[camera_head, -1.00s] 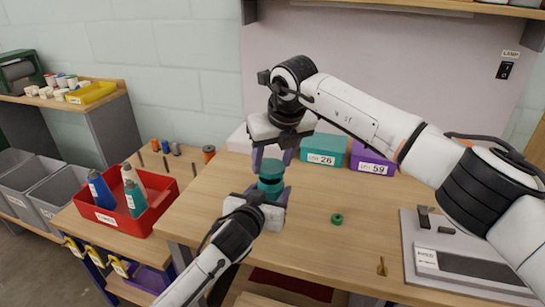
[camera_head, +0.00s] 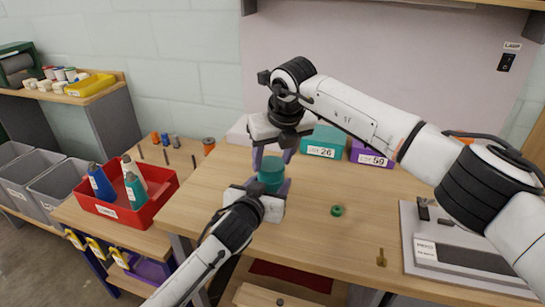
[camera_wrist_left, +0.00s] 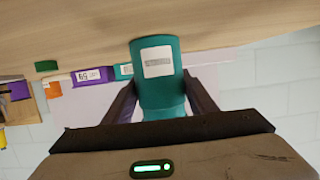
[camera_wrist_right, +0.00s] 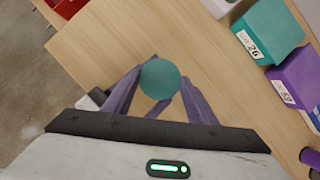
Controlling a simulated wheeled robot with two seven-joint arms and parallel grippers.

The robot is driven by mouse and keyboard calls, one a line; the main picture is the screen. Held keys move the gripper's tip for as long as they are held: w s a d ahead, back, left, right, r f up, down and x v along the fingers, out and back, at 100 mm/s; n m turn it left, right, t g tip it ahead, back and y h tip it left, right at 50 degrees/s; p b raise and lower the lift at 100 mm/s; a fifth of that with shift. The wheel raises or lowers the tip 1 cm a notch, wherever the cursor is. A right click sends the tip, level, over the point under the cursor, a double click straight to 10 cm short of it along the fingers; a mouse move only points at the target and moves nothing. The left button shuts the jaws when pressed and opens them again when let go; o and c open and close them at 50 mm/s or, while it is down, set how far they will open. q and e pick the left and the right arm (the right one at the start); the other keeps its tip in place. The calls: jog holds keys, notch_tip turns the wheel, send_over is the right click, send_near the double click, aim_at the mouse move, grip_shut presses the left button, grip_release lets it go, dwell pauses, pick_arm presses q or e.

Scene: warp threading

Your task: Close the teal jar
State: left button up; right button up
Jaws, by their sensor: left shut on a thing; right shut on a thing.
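The teal jar (camera_head: 270,184) stands upright in my left gripper (camera_head: 271,189), above the wooden workbench. In the left wrist view the jar (camera_wrist_left: 157,75), with its pale label, sits between the purple fingers. A round teal lid (camera_head: 271,163) is on top of the jar, with no clear gap between them. My right gripper (camera_head: 273,156) comes down from above and is shut on the lid. In the right wrist view the lid (camera_wrist_right: 160,78) is a plain teal disc between the fingers. It hides the jar's mouth, so I cannot tell how tightly it sits.
A teal box (camera_head: 323,142) and a purple box (camera_head: 371,153) stand behind on the workbench (camera_head: 300,240). A green ring (camera_head: 337,210) and a small brass piece (camera_head: 381,258) lie to the right. A red bin (camera_head: 150,209) with bottles is at left.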

jog(key=shift+f, duration=0.6)
pick_arm(q)
grip_shut()
pick_arm(e)
jog(key=m+h, duration=0.1)
jog(key=m, duration=0.1)
jog(key=m+h, duration=0.1)
jog(key=m, duration=0.2)
jog(key=shift+a+m, duration=0.3)
jog(key=shift+a, duration=0.1)
jog(key=m+h, duration=0.1)
jog(key=m, duration=0.1)
jog(key=shift+a+m, duration=0.15)
jog(key=shift+m, duration=0.25)
jog(key=shift+m+h, duration=0.4)
jog(key=shift+m, duration=0.3)
jog(key=o, duration=1)
